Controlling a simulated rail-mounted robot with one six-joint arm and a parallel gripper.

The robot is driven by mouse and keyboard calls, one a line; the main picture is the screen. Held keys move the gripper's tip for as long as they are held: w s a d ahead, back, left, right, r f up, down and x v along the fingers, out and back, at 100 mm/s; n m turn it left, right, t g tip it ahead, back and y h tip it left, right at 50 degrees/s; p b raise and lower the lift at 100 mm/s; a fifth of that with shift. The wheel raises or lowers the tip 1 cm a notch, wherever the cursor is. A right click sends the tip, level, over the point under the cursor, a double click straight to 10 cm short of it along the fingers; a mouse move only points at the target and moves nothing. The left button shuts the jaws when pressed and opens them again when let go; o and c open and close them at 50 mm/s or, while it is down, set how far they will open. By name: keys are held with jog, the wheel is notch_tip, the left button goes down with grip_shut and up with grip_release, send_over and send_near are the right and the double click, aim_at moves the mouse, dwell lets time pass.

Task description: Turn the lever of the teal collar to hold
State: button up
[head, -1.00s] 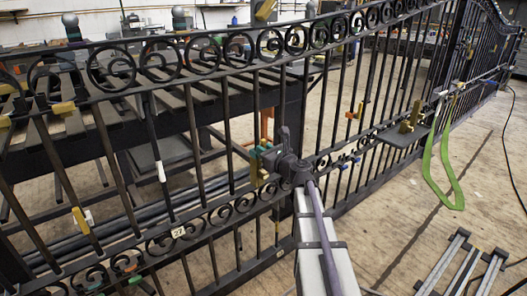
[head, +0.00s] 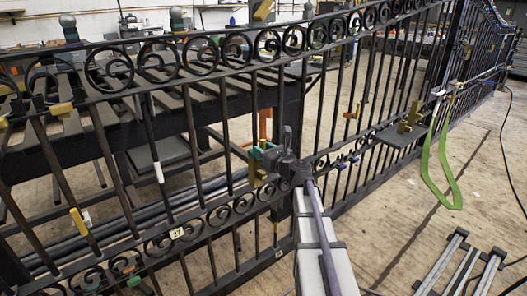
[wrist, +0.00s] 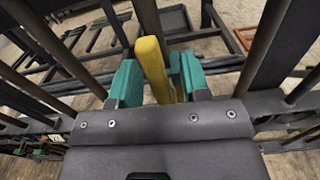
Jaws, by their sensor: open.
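My gripper (head: 264,157) is at the gate's middle rail in the head view. In the wrist view my gripper (wrist: 157,78) has its teal-padded fingers apart, one on each side of an upright yellow piece (wrist: 151,62). The yellow piece looks like a lever or handle, and a narrow gap shows beside it; I cannot tell whether either finger touches it.
The dark scrolled gate (head: 205,180) has close bars around my gripper. Other yellow pieces (head: 79,221) sit along it. A dark shelf (head: 403,136) and a green strap (head: 428,178) are to the right. A slatted bench (head: 185,115) stands behind.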

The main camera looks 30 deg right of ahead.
jog(key=shift+s, duration=0.1)
jog(key=v, duration=0.9)
dwell(0.5)
